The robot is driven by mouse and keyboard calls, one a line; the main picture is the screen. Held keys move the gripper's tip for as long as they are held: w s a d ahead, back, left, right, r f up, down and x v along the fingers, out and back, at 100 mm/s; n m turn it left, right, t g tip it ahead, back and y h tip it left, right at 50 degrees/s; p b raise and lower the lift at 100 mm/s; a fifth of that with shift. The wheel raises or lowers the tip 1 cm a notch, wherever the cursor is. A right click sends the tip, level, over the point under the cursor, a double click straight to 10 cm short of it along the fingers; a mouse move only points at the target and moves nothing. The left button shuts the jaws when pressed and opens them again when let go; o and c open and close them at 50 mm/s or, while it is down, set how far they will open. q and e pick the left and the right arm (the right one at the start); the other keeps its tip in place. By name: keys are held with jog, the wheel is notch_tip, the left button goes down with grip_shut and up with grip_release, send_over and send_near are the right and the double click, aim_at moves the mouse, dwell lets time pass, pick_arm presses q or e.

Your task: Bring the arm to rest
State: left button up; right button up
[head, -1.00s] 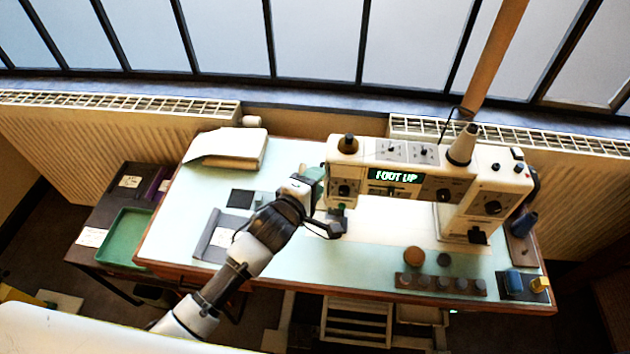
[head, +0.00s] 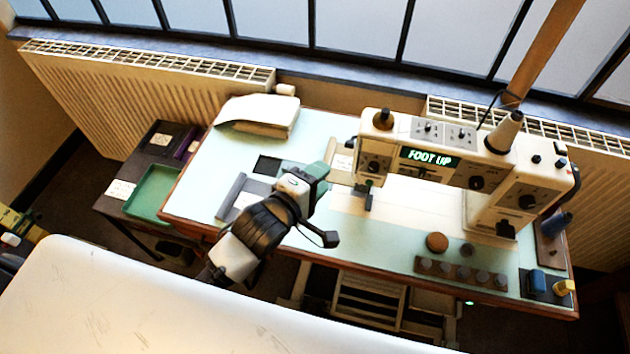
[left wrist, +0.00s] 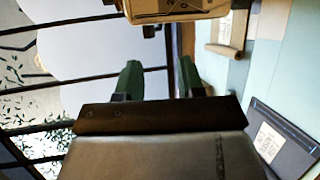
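My left arm comes in from the lower left of the head view, over the left part of the table. Its gripper (head: 318,170) is just left of the sewing machine's head (head: 378,150). In the left wrist view the two green fingers (left wrist: 160,80) stand apart with nothing between them. The machine's cream body shows beyond them at the top of that view. My right gripper is in neither view.
The pale green table (head: 340,275) carries a sewing machine with a "FOOT UP" display (head: 430,158), a cloth stack (head: 260,112) and a bobbin rack (head: 460,274). A green tray (head: 153,192) is on the dark side table. A white surface (head: 150,300) fills the lower left.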

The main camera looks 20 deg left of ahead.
pick_arm(q)
jog(key=shift+s+a+r, duration=0.15)
jog(key=shift+s+a, duration=0.1)
jog(key=shift+s, duration=0.3)
